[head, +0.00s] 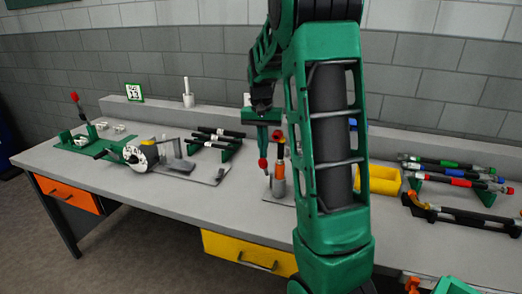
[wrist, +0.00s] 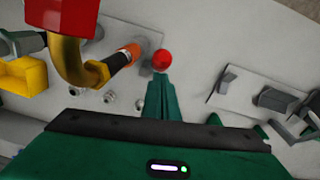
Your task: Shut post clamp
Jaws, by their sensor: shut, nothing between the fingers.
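The post clamp (head: 279,186) looks like a short grey upright on the bench, with an orange band. A dark tube with a red top stands in it. In the wrist view the tube's yellow bend (wrist: 72,68) and red end (wrist: 75,14) are near the camera, left of my fingers. A red ball knob (head: 263,163) is just left of the post; it also shows in the wrist view (wrist: 162,60). My gripper (head: 262,149) is shut and empty, pointing down, its tips (wrist: 161,80) at the knob. I cannot tell whether they touch. The knob's lever is mostly hidden.
A yellow bin (head: 383,180) stands right of the post, partly behind my arm. A crimper with a white dial (head: 141,156) and a flat plate (head: 200,172) are to the left. Racks with coloured hoses (head: 460,180) are at the right. The bench front is largely clear.

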